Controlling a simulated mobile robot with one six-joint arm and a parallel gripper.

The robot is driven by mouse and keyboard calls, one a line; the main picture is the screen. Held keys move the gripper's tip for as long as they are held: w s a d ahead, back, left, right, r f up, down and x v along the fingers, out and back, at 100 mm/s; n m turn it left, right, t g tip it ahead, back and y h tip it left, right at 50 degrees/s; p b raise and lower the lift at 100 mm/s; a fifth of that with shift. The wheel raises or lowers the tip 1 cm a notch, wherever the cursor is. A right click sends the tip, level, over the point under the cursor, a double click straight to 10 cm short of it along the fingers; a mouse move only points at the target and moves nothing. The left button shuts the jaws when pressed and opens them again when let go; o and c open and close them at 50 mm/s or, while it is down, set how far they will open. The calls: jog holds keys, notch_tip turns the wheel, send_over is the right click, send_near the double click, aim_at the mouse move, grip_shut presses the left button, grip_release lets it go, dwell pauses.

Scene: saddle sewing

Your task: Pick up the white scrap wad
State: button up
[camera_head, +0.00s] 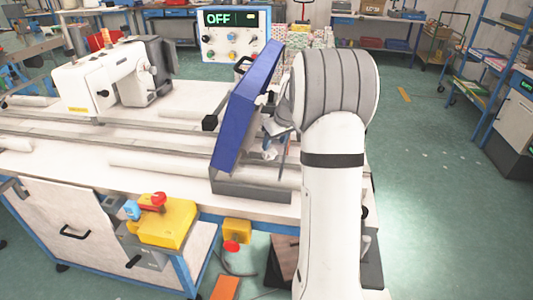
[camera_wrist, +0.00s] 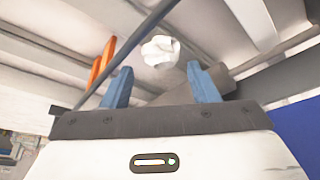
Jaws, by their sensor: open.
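The white scrap wad (camera_wrist: 160,51) is a small crumpled ball in the wrist view, just beyond the fingertips and roughly centred between them. My gripper (camera_wrist: 160,76) is open, with its two blue fingers apart and nothing between them. A thin dark rod crosses close to the wad's left side; I cannot tell whether they touch. In the head view my arm and the tilted blue panel hide most of my gripper. A small whitish shape beside the panel is too unclear to identify.
The blue panel (camera_head: 246,105) leans over the workbench (camera_head: 60,151) right beside my arm. A white sewing machine (camera_head: 100,78) and a control box (camera_head: 234,32) reading OFF stand farther back. Open floor (camera_head: 425,165) is at right.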

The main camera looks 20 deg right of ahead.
aim_at(271, 149)
jog(key=x, duration=0.5)
jog(key=shift+a+f+p, duration=0.1)
jog(key=shift+p, duration=0.2)
jog(key=shift+c, duration=0.2)
jog(key=c, duration=0.6)
